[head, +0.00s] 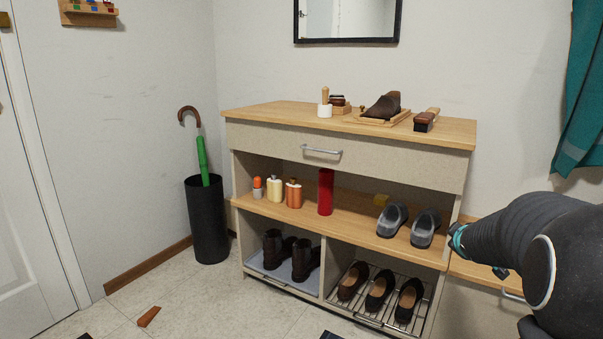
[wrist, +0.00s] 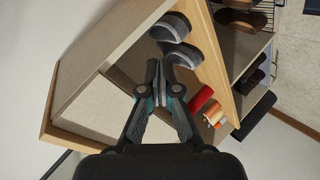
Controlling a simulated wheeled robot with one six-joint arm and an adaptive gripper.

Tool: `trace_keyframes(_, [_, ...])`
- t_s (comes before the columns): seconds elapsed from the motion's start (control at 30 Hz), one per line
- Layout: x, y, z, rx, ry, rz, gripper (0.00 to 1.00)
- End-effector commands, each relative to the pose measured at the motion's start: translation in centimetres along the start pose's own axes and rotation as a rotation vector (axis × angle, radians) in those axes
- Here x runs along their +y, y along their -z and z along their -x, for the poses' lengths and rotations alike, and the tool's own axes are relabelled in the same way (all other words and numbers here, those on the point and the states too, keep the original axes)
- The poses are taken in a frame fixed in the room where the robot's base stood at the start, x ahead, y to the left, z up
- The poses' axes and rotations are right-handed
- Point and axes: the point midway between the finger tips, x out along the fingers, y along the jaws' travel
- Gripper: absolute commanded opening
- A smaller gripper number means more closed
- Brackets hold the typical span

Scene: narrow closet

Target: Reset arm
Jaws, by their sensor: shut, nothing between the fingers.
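My gripper (wrist: 159,68) is shut and empty in the wrist view, with its two fingertips together. It points toward the shelf unit (wrist: 120,25), which appears turned on its side there. Two grey slippers (wrist: 176,54) show just beyond the fingertips; I cannot tell the exact gap. In the head view, my arm (head: 535,235) reaches in from the right edge, in front of the right end of the unit. The fingers are not clear in that view.
The shelf unit holds a red cylinder (head: 326,192), small bottles, grey slippers (head: 392,219), boots and shoes. Shoe-care items (head: 384,106) stand on top. An umbrella stand (head: 207,220) is at left. A brown wedge (head: 149,316) lies on the floor. A teal cloth (head: 580,95) hangs at right.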

Motion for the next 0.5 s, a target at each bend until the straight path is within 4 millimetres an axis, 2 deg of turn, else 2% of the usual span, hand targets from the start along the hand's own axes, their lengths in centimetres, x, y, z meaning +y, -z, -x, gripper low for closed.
trace_keyframes(0.1, [-3.3, -2.5, 4.5, -0.169, 0.076, -0.190, 0.00])
trace_keyframes(0.23, [-7.5, -4.6, 10.8, -0.339, 0.166, -0.392, 0.00])
trace_keyframes(0.5, [-16.1, -5.8, 23.2, -0.548, 0.342, -0.655, 0.00])
